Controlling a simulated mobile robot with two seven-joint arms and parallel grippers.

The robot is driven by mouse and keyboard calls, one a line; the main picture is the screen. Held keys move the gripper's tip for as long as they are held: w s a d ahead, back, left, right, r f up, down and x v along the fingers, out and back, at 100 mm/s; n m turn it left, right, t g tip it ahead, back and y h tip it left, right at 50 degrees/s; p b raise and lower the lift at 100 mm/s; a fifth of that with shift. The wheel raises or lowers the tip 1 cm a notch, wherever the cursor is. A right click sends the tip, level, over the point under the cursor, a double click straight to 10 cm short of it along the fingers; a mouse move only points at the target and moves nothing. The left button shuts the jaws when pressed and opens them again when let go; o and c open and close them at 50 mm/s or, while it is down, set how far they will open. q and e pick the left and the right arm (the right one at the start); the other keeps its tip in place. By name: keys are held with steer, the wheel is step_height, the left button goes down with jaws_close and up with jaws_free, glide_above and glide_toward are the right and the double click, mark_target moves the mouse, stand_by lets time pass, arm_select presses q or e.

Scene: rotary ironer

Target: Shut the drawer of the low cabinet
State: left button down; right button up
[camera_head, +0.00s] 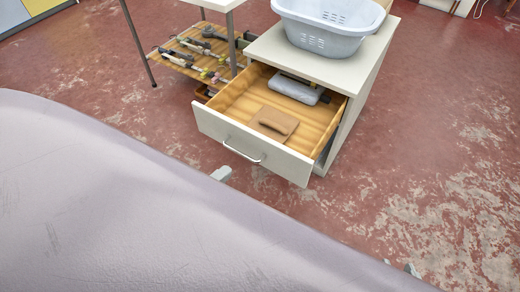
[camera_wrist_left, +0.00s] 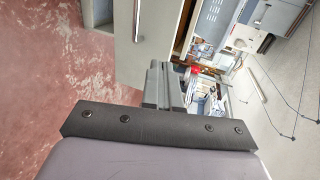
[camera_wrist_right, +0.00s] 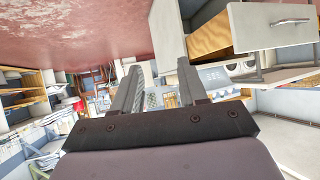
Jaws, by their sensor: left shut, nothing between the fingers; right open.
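The low cabinet (camera_head: 352,77) is white, and its drawer (camera_head: 255,149) is pulled well out. The drawer has wooden inner sides, a white front and a metal bar handle (camera_head: 240,152). A brown flat item (camera_head: 273,123) and a grey item (camera_head: 296,87) lie inside. In the left wrist view the drawer front (camera_wrist_left: 150,50) is beyond the fingers; contact cannot be told. My right gripper (camera_wrist_right: 160,85) is open and empty, off to the right of the drawer.
A pale blue basket (camera_head: 328,28) stands on the cabinet top. Left of the cabinet is a thin-legged table (camera_head: 138,45) with a wooden rack (camera_head: 185,58) of tools under it. The worn red floor (camera_head: 430,130) right of the cabinet is clear.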

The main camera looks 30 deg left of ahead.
arm_select(q)
steer(key=b, duration=0.2)
glide_toward(258, 141)
steer(key=x, duration=0.5)
steer(key=shift+w+f, duration=0.1)
steer(key=shift+f, duration=0.15)
steer(key=shift+w+d, duration=0.1)
steer(key=shift+w, duration=0.55)
arm_select(e)
steer(key=shift+w+a+r, duration=0.4)
steer(key=shift+w+a, duration=0.05)
steer(key=shift+a, duration=0.3)
steer(key=shift+y, duration=0.3)
